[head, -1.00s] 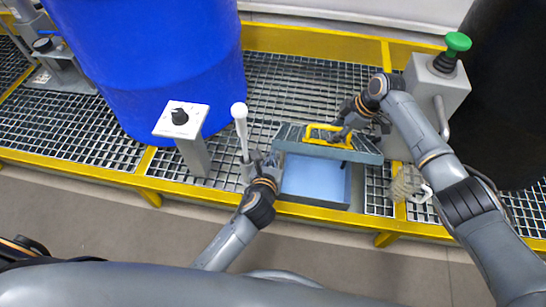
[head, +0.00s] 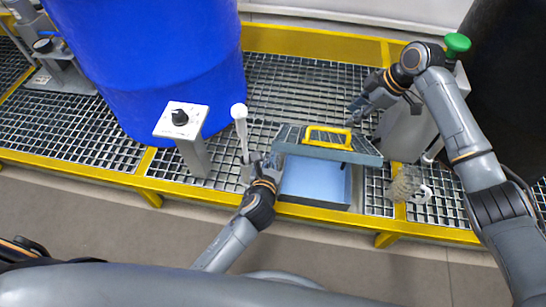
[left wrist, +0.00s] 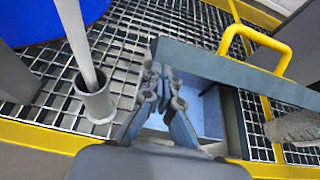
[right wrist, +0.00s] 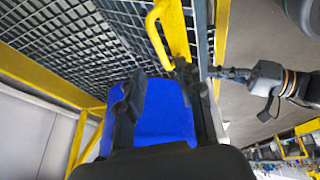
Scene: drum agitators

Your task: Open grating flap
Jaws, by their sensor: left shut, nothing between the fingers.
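The grating flap (head: 362,157) stands tilted up over a blue-lined compartment (head: 315,182). Its yellow handle (head: 330,146) is on its upper side. My left gripper (head: 266,163) is shut and empty at the flap's left end; in the left wrist view (left wrist: 163,80) its fingertips are close against the flap's edge (left wrist: 215,66), and I cannot tell whether they touch it. My right gripper (head: 358,106) is open and empty, behind and right of the handle, apart from it. In the right wrist view (right wrist: 158,85) the handle (right wrist: 157,35) shows beyond its spread fingers.
A control post with a black knob (head: 180,117) and a white rod (head: 240,125) stand left of the flap. A blue drum (head: 170,65) is behind. A grey post with a green button (head: 458,43) is at right. A glove-like item (head: 403,185) lies near the front rail.

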